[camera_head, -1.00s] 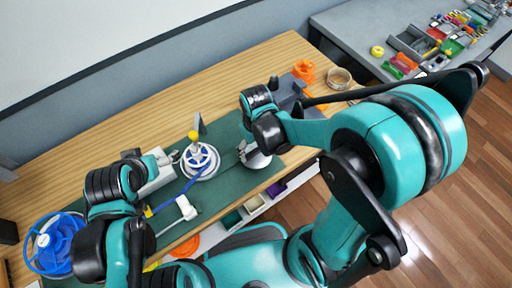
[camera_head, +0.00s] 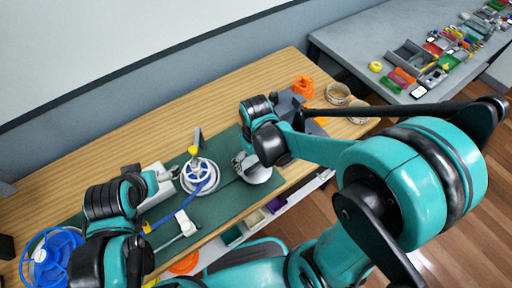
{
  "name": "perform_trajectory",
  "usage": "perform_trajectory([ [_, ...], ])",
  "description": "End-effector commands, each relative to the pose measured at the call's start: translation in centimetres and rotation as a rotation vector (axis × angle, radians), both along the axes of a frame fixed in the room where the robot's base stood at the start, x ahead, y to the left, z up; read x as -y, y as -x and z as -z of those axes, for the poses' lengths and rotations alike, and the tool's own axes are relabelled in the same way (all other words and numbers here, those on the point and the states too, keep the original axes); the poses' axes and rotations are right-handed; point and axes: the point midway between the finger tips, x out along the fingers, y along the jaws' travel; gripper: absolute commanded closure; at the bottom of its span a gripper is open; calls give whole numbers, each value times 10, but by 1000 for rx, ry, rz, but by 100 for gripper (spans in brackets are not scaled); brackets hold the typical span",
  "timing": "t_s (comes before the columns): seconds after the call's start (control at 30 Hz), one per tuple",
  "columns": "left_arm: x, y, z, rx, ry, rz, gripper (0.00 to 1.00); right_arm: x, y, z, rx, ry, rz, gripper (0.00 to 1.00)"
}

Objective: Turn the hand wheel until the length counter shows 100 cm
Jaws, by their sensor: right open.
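A white hand wheel (camera_head: 199,176) with a yellow knob (camera_head: 193,150) stands on the green mat. A blue strap (camera_head: 168,217) runs from it toward the front left, past a white block (camera_head: 186,222). A white boxy device (camera_head: 158,183) stands left of the wheel; I cannot make out a counter reading. My right gripper (camera_head: 240,162) is open just right of the wheel, apart from it, beside a round grey-white part.
A blue spool (camera_head: 52,258) is at the far left of the wooden table (camera_head: 110,165). Orange parts (camera_head: 302,86) and tape rolls (camera_head: 338,93) lie at the back right. Small bins (camera_head: 254,218) line the front edge. A grey bench (camera_head: 355,42) stands beyond, with assorted tools.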

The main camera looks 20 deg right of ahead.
Motion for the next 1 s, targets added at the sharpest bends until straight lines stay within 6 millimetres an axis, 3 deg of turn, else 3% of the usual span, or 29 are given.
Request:
perform_trajectory([
  [0.4,0,0,0,0,0,0,0,0,1,-65,0,0,0,0],
  [0.6,0,0,0,0,0,0,0,0,0,-89,0,0,0,0],
  [1.0,0,0,0,0,0,0,0,0,1,-100,0,0,0,0],
])
